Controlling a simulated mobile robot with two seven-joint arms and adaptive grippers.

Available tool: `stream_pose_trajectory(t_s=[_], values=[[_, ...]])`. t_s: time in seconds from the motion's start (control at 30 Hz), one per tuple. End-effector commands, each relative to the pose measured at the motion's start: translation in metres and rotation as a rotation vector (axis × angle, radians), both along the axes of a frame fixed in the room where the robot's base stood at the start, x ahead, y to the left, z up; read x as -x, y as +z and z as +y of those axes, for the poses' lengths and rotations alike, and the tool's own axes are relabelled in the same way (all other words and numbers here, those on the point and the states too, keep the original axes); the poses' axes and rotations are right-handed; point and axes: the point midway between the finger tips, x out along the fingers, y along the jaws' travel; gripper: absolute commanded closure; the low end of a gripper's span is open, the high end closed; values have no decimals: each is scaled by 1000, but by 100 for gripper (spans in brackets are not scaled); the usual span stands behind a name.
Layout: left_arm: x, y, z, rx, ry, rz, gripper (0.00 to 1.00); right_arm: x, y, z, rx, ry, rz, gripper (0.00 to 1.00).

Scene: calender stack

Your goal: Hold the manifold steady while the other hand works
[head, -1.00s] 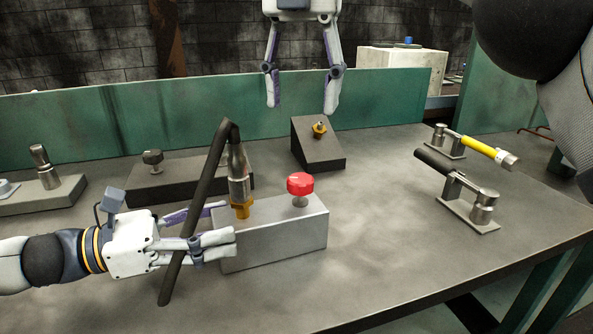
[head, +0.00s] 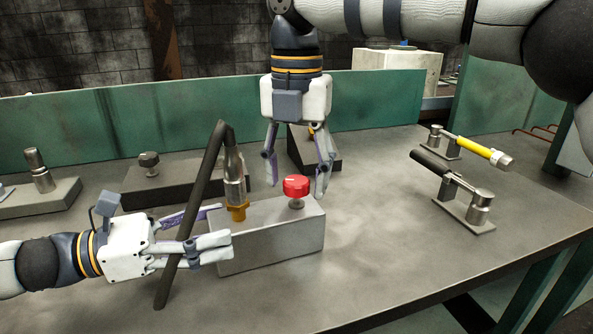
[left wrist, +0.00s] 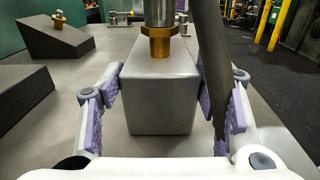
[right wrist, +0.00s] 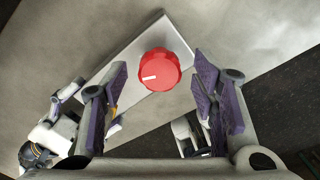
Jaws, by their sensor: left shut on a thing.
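The manifold is a grey metal block (head: 275,240) on the bench, with a brass fitting (head: 238,213), a metal cylinder with a dark hose (head: 190,215), and a red knob (head: 297,186) on top. My left gripper (head: 222,224) is shut on the block's left end. In the left wrist view the block (left wrist: 160,100) sits between its purple pads, the hose hanging by the right finger. My right gripper (head: 297,192) is open, pointing down around and above the red knob. In the right wrist view the knob (right wrist: 160,70) shows between the open fingers, apparently untouched.
Behind are a dark block with a small knob (head: 149,160) and a dark wedge (head: 302,148). A black-handled lever (head: 455,180) and a yellow-handled lever (head: 478,147) stand at right. Bench front right is clear. A green panel (head: 80,130) borders the back.

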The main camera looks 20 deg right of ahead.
Motion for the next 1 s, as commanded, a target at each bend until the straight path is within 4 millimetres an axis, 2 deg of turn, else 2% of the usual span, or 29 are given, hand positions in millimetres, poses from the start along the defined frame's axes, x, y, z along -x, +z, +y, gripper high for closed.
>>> stream_pose_trajectory(t_s=[0.03, 0.2, 0.57, 0.77, 1.0], values=[[0, 0, 0, 0, 0, -1, 94, 0, 0, 0, 0, 0, 0, 56], [0, 0, 0, 0, 0, -1, 94, 0, 0, 0, 0, 1, 0, 94], [0, 0, 0, 0, 0, -1, 94, 0, 0, 0, 1, 43, 1, 95], [0, 0, 0, 0, 0, -2, 94, 1, 0, 0, 0, 165, 4, 95], [0, 0, 0, 1, 0, -1, 94, 1, 0, 0, 0, 384, 3, 95]])
